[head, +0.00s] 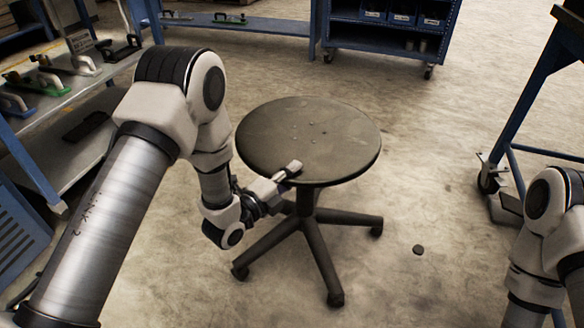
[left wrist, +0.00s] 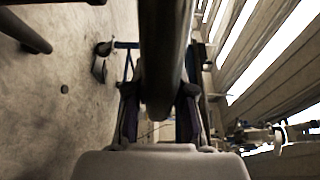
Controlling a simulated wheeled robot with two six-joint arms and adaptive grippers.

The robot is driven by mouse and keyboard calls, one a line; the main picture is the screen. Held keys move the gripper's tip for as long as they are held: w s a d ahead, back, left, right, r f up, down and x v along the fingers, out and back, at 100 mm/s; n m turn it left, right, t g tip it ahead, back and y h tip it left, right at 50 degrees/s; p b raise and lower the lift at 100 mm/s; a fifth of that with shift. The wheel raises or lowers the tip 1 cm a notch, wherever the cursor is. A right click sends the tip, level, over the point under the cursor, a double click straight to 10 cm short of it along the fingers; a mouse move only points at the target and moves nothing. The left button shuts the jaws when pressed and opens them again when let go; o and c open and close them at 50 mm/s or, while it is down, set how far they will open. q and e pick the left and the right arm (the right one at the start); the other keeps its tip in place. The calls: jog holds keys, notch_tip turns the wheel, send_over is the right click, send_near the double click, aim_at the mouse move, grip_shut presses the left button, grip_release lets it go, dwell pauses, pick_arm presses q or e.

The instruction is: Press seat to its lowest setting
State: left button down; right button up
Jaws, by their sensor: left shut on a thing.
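The stool's round dark seat (head: 310,135) stands in the middle of the head view, level, on a central column above a dark base (head: 318,255) with several legs on casters. My left gripper (head: 290,172) is at the near edge of the seat, shut on its rim. In the left wrist view the seat (left wrist: 162,45) shows edge-on as a dark band between the two fingers (left wrist: 158,112). The underside of the seat and any height lever are hidden. My right arm shows at the right edge, with its gripper out of the picture.
A workbench (head: 60,105) with tools stands at the left. A blue wheeled cabinet (head: 388,38) with bins is at the back, and a blue-framed wheeled bench (head: 525,105) is at the right. A small dark disc (head: 418,249) lies on the floor. The floor around the stool is otherwise clear.

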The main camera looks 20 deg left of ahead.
pick_arm(q)
jog(key=c, duration=1)
grip_release()
jog(key=shift+r, duration=0.1)
jog(key=shift+s, duration=0.1)
jog(key=v, duration=1.2)
